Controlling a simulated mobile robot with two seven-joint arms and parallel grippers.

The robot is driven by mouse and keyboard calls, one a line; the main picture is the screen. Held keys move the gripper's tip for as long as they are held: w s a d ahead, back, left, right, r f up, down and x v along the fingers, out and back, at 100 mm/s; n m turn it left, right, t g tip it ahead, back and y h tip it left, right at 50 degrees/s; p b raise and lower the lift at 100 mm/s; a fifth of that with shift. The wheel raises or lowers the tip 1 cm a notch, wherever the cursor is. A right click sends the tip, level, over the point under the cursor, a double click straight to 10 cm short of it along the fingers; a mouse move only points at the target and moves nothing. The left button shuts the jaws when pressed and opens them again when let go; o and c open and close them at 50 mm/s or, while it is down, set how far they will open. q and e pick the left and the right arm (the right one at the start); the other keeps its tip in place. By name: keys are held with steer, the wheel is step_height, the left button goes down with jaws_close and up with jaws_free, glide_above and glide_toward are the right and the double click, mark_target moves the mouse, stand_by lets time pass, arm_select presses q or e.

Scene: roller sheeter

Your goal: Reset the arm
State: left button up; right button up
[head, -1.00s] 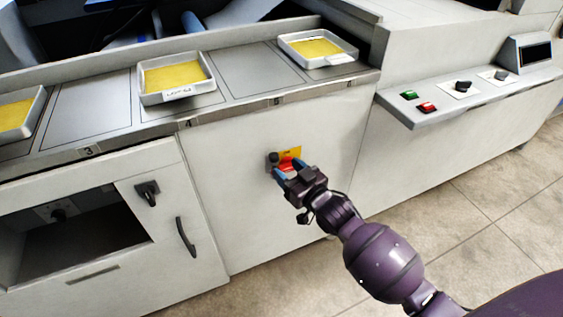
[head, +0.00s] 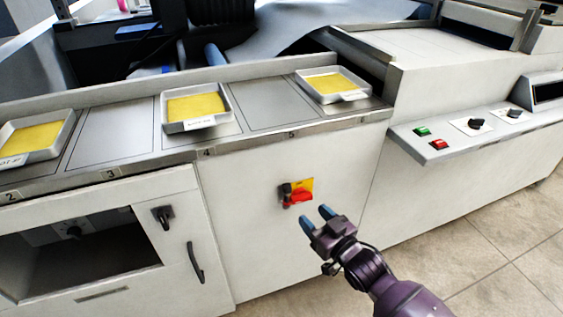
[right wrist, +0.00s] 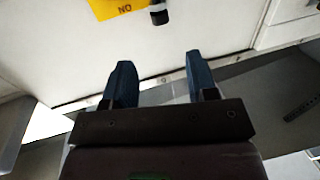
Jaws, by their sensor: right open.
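My right gripper (head: 316,217) is open and empty, with two blue fingertips apart. It stands in front of the white cabinet panel (head: 253,225), below and to the right of a red rotary switch (head: 299,197) on a yellow plate (head: 307,184). The gripper is clear of the switch. In the right wrist view the open fingers (right wrist: 158,80) show with nothing between them, and part of the yellow plate (right wrist: 108,8) shows at the top. My left gripper is not in view.
Trays with yellow sheets (head: 197,106) stand on the numbered counter. A black handle (head: 195,262) and a black knob (head: 163,215) stick out at the left. A control ledge with green and red buttons (head: 438,144) juts out at the right. The tiled floor (head: 500,235) is open.

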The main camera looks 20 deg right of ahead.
arm_select(q)
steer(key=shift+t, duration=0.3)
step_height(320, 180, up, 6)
steer(key=p, duration=0.6)
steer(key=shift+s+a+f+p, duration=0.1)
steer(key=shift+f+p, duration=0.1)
steer(key=shift+p, duration=0.15)
arm_select(e)
steer(key=s+d+f+m+g+h, duration=0.1)
steer(key=s+d+f+g+h, duration=0.1)
steer(key=s, duration=1.1)
steer(key=s+d+f+g+h, duration=0.2)
steer(key=s+f+g, duration=0.1)
steer(key=s, duration=1.1)
steer(key=shift+m+g+h, duration=0.3)
steer(key=shift+m+g, duration=0.1)
steer(key=shift+g, duration=0.3)
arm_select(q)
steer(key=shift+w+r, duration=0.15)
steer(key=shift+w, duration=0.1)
arm_select(e)
steer(key=shift+s, duration=0.1)
